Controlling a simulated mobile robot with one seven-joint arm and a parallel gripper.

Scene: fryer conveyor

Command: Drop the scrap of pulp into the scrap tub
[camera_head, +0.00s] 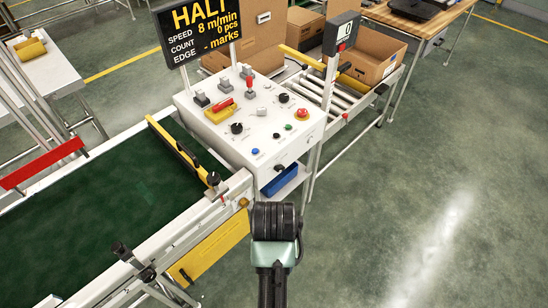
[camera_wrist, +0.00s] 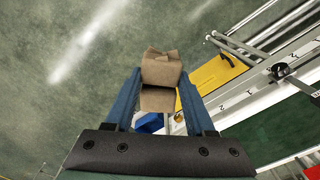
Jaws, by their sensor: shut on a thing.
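In the wrist view, my gripper (camera_wrist: 161,75) has its two blue fingers closed on the scrap of pulp (camera_wrist: 161,66), a brown-grey, rough lump with a dark fold across it. The scrap is held over the floor. A blue tub (camera_head: 285,179), likely the scrap tub, sits on a low shelf under the control panel in the head view. A small blue part of it (camera_wrist: 151,123) shows behind the scrap in the wrist view, mostly hidden. In the head view my arm reaches in from the bottom, in front of the tub; the fingers and the scrap are hidden there.
A green conveyor belt (camera_head: 110,205) with white rails lies at left. The control panel (camera_head: 250,122) stands behind the tub, under a sign reading HALT (camera_head: 195,28). A roller track (camera_head: 318,88) and a cardboard box (camera_head: 372,58) are behind. Floor at right is clear.

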